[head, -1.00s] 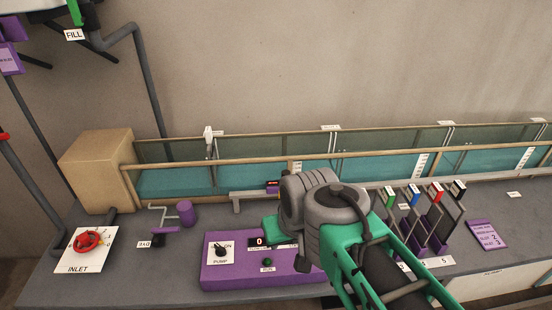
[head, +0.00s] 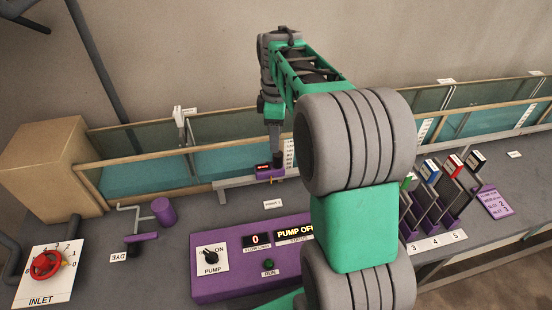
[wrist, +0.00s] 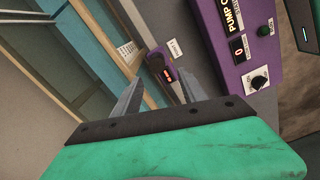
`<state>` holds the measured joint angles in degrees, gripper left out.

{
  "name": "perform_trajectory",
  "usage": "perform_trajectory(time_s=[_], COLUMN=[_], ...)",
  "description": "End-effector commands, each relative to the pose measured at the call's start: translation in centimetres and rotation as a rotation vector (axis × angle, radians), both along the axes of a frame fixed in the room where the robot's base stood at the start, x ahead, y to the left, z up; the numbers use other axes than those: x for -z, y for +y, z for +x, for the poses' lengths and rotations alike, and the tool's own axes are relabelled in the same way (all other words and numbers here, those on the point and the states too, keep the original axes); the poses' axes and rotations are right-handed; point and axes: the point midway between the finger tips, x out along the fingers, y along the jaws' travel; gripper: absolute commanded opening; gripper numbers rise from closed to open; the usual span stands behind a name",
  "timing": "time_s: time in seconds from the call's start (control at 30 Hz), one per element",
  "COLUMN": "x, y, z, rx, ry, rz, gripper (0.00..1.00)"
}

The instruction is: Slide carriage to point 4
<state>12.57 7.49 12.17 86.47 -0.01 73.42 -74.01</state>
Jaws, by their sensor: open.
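The carriage (head: 265,174) is a small purple block with a red-lit display. It sits on a pale rail (head: 233,182) in front of the glass-sided channel, near the rail's left end. It also shows in the wrist view (wrist: 165,72). My gripper (head: 276,160) is directly above or at the carriage, pointing down. In the wrist view my gripper (wrist: 159,80) is open, with one finger to each side of the carriage in the picture. I cannot tell whether the fingers touch it. A small white label (head: 272,204) lies on the bench in front. My arm hides the rail's right part.
A purple pump panel (head: 225,285) reading "PUMP OFF" stands in front of the rail. The dye fitting (head: 162,210) and red inlet knob (head: 46,263) are at left. The channel's wooden top bar (head: 140,158) runs behind.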

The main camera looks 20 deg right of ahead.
Motion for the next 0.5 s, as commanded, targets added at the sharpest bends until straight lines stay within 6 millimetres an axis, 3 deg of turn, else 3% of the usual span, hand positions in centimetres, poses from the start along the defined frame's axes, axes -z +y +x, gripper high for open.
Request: perform_trajectory(time_s=[0.17,0.5], x=[1.8,7.5], y=[-0.6,-0.6], z=[0.4,0.4], rx=[-0.042,-0.038], ry=[0.014,0.01], rz=[0.003,0.002], gripper=[0.5,0.5])
